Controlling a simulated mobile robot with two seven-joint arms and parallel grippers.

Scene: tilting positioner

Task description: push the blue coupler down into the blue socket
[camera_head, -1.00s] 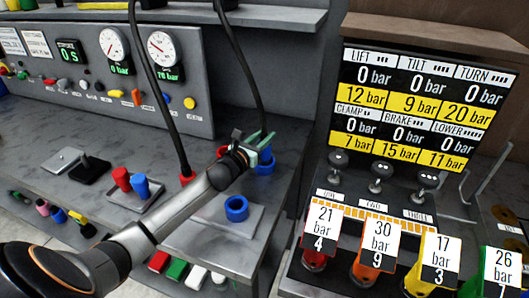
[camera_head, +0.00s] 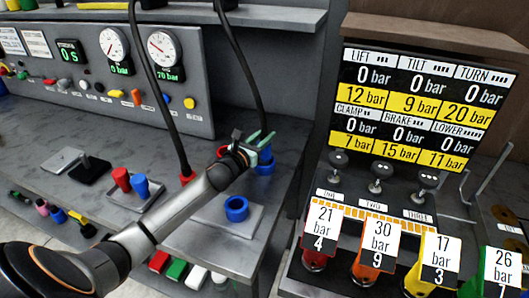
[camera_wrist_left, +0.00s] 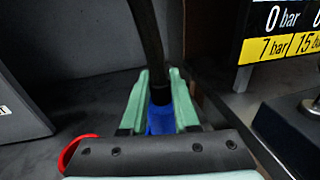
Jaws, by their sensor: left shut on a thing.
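My left gripper (camera_head: 257,142) is shut on the blue coupler (camera_head: 265,164), just under the black hose. In the left wrist view the coupler (camera_wrist_left: 160,120) sits between the two pale green fingers (camera_wrist_left: 161,95), with the hose running up from it. The blue socket (camera_head: 236,208) is an open upright ring on a grey plate. In the head view it shows below and left of the coupler, apart from it and empty. The coupler's lower end is hidden in the wrist view. My right gripper is not in view.
A second hose ends at a red fitting (camera_head: 187,177) left of my gripper. Red and blue knobs (camera_head: 130,182) stand on a plate further left. A panel with gauges (camera_head: 162,48) is behind. A lever stand with a pressure board (camera_head: 412,105) is at the right.

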